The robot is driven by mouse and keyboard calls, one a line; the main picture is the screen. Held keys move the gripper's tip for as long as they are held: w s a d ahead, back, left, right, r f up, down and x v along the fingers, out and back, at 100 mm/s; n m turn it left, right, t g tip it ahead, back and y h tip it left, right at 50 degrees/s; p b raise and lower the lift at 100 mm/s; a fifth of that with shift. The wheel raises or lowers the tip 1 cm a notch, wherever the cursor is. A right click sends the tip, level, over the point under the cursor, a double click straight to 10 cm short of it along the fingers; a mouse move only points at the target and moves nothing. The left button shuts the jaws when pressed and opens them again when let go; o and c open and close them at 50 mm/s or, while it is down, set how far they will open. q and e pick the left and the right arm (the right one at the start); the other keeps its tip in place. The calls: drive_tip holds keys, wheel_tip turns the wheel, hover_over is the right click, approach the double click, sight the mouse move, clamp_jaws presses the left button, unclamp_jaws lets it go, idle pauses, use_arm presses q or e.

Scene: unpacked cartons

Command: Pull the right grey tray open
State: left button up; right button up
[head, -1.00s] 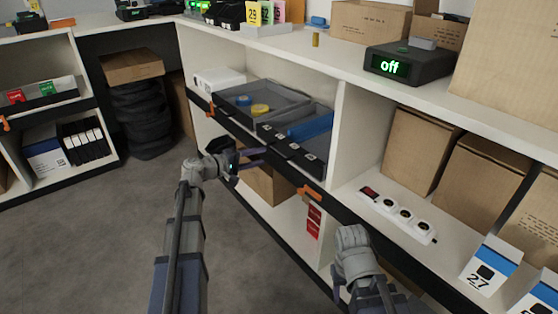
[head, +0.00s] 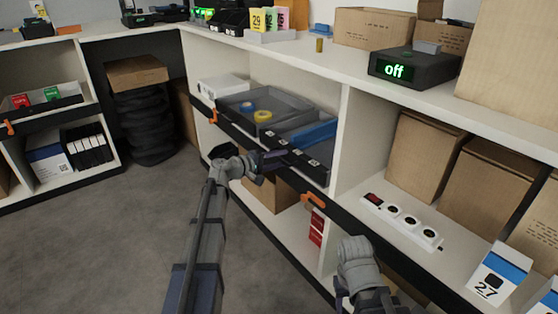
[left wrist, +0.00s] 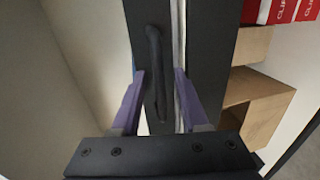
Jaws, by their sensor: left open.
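The right grey tray (head: 291,131) sits in the shelf bay with a blue item (head: 315,133) inside. My left gripper (head: 279,156) is at its dark front, near the small black-and-white fittings there. In the left wrist view, a dark bar handle (left wrist: 154,62) stands on a dark front panel. The open purple fingers of my left gripper (left wrist: 160,75) lie on either side of the handle's lower part; contact cannot be told. My right gripper (head: 345,292) is low in the head view, away from the tray; its jaws are not clear.
A left grey tray (head: 285,104) holding blue and yellow rolls adjoins. Orange clips (head: 314,201) sit on the shelf edge. A cardboard box (head: 272,193) and red cartons (head: 317,228) stand below. A white power strip (head: 402,222) lies right. The floor at left is clear.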

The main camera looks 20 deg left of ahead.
use_arm(q)
clamp_jaws()
idle(1.4)
